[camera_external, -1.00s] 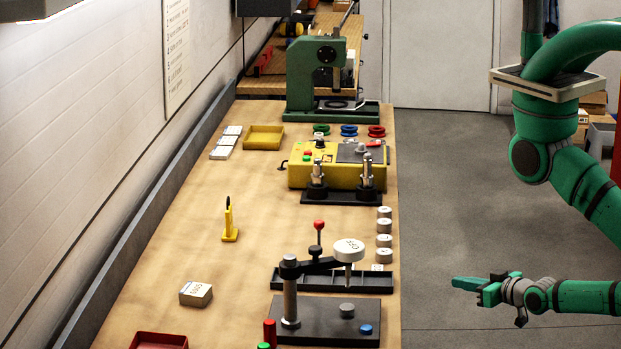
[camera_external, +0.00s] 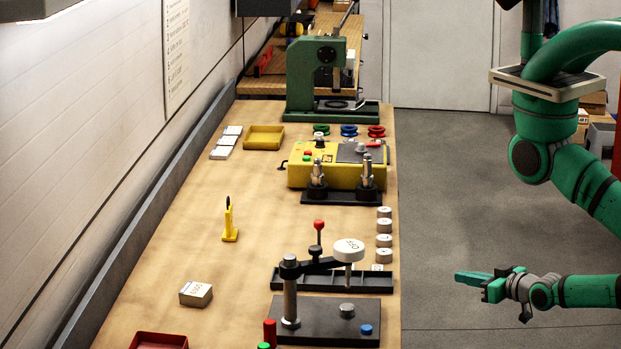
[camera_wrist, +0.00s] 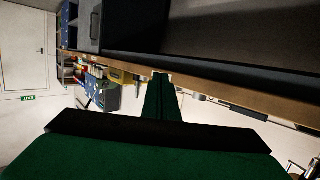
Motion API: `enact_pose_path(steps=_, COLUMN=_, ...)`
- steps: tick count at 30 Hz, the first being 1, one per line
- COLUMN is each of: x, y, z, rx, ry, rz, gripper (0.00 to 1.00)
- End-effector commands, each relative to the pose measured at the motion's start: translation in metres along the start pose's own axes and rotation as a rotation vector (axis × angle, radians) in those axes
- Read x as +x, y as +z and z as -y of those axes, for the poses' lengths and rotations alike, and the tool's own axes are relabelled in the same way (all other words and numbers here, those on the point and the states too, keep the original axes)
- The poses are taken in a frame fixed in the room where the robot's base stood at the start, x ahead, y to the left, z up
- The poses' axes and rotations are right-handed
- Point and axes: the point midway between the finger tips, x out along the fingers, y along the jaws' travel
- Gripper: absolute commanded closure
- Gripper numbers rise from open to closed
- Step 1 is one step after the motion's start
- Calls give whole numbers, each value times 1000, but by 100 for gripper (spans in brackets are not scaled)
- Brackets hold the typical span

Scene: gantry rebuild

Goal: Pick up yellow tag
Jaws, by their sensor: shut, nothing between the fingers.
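A yellow tag (camera_external: 229,222) stands upright on the left half of the bench, with a dark top and a small yellow foot. My gripper (camera_external: 458,277) is off the right edge of the bench, pointing left, shut and empty. It is well apart from the tag. In the wrist view my shut green fingers (camera_wrist: 161,98) show in front of the bench edge. I cannot make out the tag in the wrist view.
Between my gripper and the tag stand a black press fixture (camera_external: 325,318) with a red-knobbed lever, a dark tray (camera_external: 333,281) and several white round weights (camera_external: 384,241). A yellow control box (camera_external: 325,175) stands farther back. The bench (camera_external: 215,265) around the tag is clear.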

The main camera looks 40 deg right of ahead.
Motion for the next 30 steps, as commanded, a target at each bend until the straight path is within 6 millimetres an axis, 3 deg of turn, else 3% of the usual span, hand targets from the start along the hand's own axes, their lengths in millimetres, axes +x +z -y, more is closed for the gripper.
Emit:
enact_pose_path(steps=13, x=0, y=0, z=0, rx=0, ry=0, rz=0, gripper=100)
enact_pose_path(steps=14, x=0, y=0, z=0, rx=0, ry=0, rz=0, gripper=98)
enact_pose_path(steps=22, x=0, y=0, z=0, rx=0, ry=0, rz=0, gripper=34)
enact_pose_path(steps=30, x=0, y=0, z=0, rx=1, ry=0, rz=-1, gripper=34)
